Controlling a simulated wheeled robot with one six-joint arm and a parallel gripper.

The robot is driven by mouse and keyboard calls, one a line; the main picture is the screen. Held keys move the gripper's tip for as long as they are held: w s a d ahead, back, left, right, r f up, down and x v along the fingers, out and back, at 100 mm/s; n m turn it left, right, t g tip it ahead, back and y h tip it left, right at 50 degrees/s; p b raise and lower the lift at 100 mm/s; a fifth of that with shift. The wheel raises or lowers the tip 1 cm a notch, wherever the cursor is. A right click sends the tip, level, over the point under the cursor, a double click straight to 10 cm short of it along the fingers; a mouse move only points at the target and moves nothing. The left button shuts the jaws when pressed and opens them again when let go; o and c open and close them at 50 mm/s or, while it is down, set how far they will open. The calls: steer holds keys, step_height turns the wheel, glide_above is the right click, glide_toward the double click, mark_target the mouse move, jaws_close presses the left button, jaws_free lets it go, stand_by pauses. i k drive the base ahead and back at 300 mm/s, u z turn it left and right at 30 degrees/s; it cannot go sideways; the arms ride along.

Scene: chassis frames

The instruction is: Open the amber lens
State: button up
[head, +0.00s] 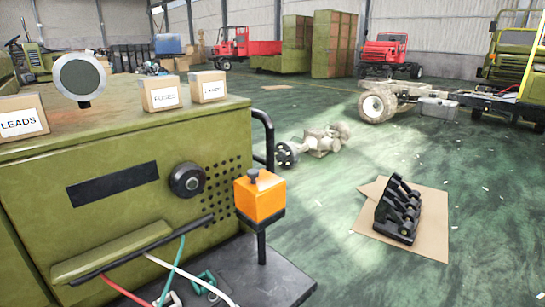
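The amber lens (260,198) is a bright orange, box-shaped block in the head view. It sits on a black holder on a short black post, in front of the right end of a green cabinet. A small dark knob or screw (253,175) stands on its top. The lens looks closed on its holder; I see no gap between them. My gripper is not in view.
The green cabinet (120,150) carries cartons labelled LEADS (22,120), FUSES (162,95) and one more (208,87), plus a round lamp (80,78). Coloured cables hang below. A black handrail (268,135) stands behind the lens.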

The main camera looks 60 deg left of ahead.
mark_target(260, 194)
steer(key=u, duration=0.55)
steer(key=i, duration=0.95)
steer(key=u, duration=0.8)
steer(key=i, duration=0.25)
steer(key=u, duration=0.3)
